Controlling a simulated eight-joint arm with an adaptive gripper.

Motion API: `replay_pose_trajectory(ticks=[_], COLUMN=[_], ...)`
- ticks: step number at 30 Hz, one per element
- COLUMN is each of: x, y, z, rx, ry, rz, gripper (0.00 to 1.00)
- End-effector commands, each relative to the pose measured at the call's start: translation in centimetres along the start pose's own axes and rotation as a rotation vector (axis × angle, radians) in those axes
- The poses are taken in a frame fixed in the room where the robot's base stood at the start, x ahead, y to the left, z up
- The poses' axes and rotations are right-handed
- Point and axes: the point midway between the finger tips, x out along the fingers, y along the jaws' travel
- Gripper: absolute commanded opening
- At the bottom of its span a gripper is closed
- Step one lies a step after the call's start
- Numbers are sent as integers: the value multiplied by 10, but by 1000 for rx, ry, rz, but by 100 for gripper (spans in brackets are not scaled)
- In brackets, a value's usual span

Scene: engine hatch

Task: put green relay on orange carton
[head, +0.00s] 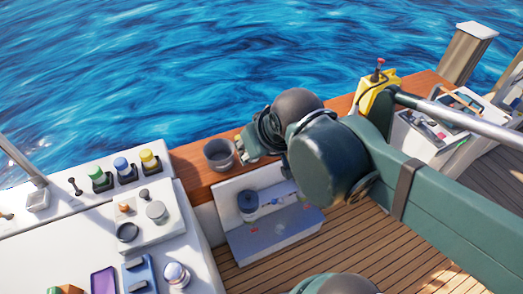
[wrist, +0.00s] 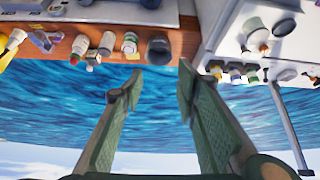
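The green relay (head: 101,179) stands at the left end of a row of three relays on the white counter in the head view, left of a blue and a yellow one. In the wrist view, the row shows near the right, with the green relay (wrist: 252,76) small. An orange block, likely the orange carton (head: 69,289), shows at the bottom left edge of the head view, mostly cut off. My gripper (wrist: 152,86) is open and empty, its two fingers wide apart over water in the wrist view.
A dark grey cup (head: 219,155) stands on the wooden ledge between the relays and my arm. A white panel (head: 150,222) with round knobs, a purple flat item (head: 104,280) and a white-topped knob (head: 176,274) lie in front of the relays. Several bottles line the ledge in the wrist view.

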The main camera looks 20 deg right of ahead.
Motion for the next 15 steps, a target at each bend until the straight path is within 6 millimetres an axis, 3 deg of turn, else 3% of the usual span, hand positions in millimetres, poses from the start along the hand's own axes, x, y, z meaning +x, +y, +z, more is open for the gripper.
replay_pose_trajectory(ticks=[6,15], x=[-2,-2], y=[16,18], z=[14,15], rx=[52,58], ry=[23,26], rz=[23,26], gripper=[31,31])
